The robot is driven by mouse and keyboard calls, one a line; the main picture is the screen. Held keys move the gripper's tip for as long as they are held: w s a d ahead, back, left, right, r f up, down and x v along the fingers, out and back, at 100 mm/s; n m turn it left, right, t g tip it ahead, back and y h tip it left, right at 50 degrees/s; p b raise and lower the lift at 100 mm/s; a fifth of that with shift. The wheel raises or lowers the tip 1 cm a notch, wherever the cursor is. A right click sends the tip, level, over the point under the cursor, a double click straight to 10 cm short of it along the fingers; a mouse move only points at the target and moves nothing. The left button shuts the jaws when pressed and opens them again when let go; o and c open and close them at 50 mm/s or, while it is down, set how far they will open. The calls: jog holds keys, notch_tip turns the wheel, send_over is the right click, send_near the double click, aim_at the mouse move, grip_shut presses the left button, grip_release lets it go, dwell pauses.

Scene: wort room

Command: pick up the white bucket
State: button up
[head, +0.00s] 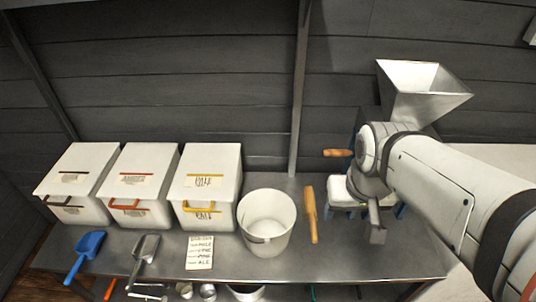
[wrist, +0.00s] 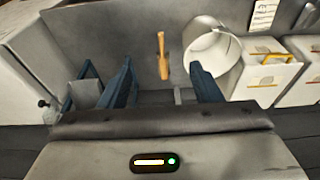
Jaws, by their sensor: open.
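The white bucket (head: 266,240) stands upright and open-topped on the grey bench, right of the white bins in the head view. A handle lies against its front. In the wrist view the bucket (wrist: 226,58) is at the upper right, just beyond the right finger. My gripper (wrist: 161,72) is open, with its two dark blue fingers apart and nothing between them. It is to the right of the bucket in the head view, near the mill, partly hidden there by the arm. It is not touching the bucket.
A wooden-handled tool (head: 311,214) lies between bucket and gripper. Labelled white bins (head: 207,180) stand close on the bucket's left. A mill with a metal hopper (head: 415,85) is at the right. A blue scoop (head: 88,245), metal scoop (head: 146,250) and paper label (head: 200,252) lie in front.

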jog(key=shift+c, duration=0.4)
jog(key=shift+w+a+f, duration=0.1)
jog(key=shift+w, duration=0.05)
jog(key=shift+c, duration=0.8)
jog(key=w+a+f+m, duration=0.1)
jog(key=w+f, duration=0.1)
jog(key=w, duration=0.1)
jog(key=w+a+f+m, duration=0.1)
jog(key=w+f, duration=0.1)
jog(key=f, duration=0.1)
jog(key=w+a+f+m+g+b, duration=0.1)
jog(key=w+f, duration=0.2)
jog(key=shift+w+a+f+y, duration=0.2)
jog(key=shift+w+a+y, duration=0.1)
jog(key=shift+w+a, duration=0.05)
jog(key=c, duration=0.4)
jog(key=m+g+b, duration=0.1)
jog(key=m, duration=0.4)
send_over(289, 228)
notch_tip(289, 228, down, 16)
jog(key=shift+w+a+f, duration=0.1)
jog(key=shift+w, duration=0.05)
jog(key=f, duration=0.4)
jog(key=f+b, duration=0.1)
jog(key=f, duration=0.2)
jog(key=shift+s, duration=0.25)
jog(key=shift+w+f, duration=0.1)
jog(key=shift+f, duration=0.4)
